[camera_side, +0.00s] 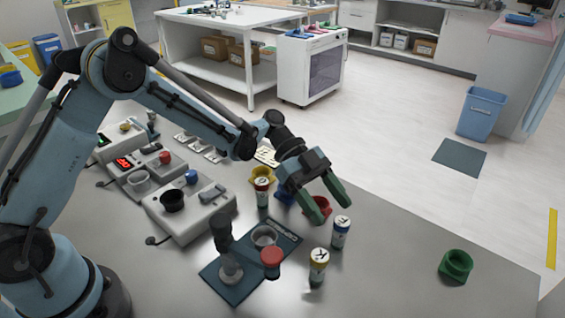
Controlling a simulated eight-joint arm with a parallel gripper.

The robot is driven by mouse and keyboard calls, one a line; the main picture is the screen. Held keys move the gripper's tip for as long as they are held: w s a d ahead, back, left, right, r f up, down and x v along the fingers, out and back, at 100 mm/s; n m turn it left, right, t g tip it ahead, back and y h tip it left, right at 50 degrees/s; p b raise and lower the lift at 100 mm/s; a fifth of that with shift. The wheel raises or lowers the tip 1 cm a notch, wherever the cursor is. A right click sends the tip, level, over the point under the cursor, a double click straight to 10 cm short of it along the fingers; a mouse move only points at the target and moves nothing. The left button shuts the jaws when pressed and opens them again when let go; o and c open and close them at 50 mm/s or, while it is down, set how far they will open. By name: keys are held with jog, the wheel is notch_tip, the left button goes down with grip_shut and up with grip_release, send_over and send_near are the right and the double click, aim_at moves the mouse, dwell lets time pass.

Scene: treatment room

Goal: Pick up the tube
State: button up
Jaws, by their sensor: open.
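Several upright labelled tubes stand on the grey table: a blue-banded tube (341,233), a yellow-banded tube (318,267) and a red-topped tube (262,192). Which one the task means, I cannot tell. My gripper (331,212) has green fingers, spread apart and pointing down toward the front right. Nothing shows held between them. The fingertips appear just above and to the left of the blue-banded tube in the picture. I cannot tell whether they touch it. The yellow-banded tube is nearer the camera, below the fingers.
A red cup (323,206) is partly hidden behind the fingers. Yellow (263,174) and blue (284,197) cups stand behind; a green cup (455,265) is at right. Table between the tubes and green cup is clear.

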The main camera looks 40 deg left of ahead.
aim_at(339, 235)
jog(key=x, duration=0.2)
jog(key=shift+s+d+f, duration=0.1)
jog(key=shift+d+f, duration=0.05)
jog(key=shift+d, duration=0.05)
jog(key=shift+c, duration=0.3)
jog(key=c, duration=1.1)
